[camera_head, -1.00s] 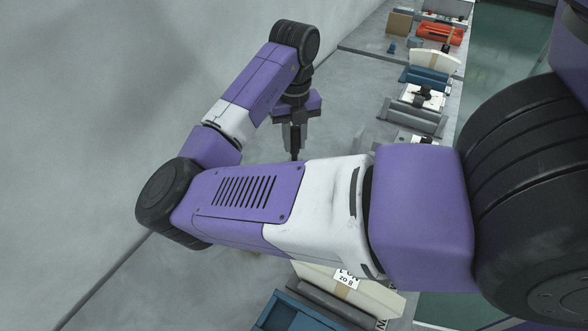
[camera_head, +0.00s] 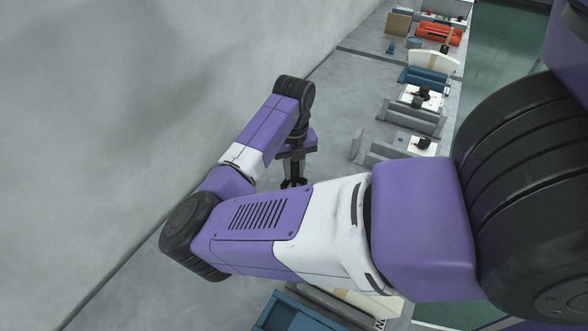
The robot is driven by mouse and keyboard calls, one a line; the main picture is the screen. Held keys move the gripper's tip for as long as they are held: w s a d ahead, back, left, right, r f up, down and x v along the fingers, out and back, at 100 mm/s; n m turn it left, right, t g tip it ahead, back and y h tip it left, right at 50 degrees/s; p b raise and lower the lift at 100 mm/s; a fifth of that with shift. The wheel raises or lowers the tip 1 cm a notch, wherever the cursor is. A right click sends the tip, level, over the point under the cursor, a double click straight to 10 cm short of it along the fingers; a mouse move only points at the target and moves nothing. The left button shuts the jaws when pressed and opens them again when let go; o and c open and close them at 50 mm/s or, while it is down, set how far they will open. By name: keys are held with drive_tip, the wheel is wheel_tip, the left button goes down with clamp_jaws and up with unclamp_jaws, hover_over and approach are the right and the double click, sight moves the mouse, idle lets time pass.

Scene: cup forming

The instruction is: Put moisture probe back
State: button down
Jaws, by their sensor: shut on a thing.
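My gripper (camera_head: 293,182) points down over the grey bench, left of the grey stands. It is shut on a dark, slim thing, which seems to be the moisture probe; it is small and mostly hidden by the jaws and my forearm. I cannot tell whether its lower end touches the bench. No holder for the probe can be told apart with certainty.
Grey stands (camera_head: 410,118) with white blocks and black fittings line the bench's right side. Farther back are a blue item (camera_head: 423,79) and an orange item (camera_head: 438,36). A blue bin (camera_head: 285,312) is at the bottom. The left wall bounds the bench.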

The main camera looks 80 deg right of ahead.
drive_tip(key=shift+f, duration=0.2)
drive_tip(key=c, duration=1.2)
unclamp_jaws()
drive_tip(key=shift+r, duration=0.1)
wheel_tip(320, 180, up, 12)
drive_tip(key=shift+r+b, duration=0.1)
drive_tip(key=shift+b, duration=0.6)
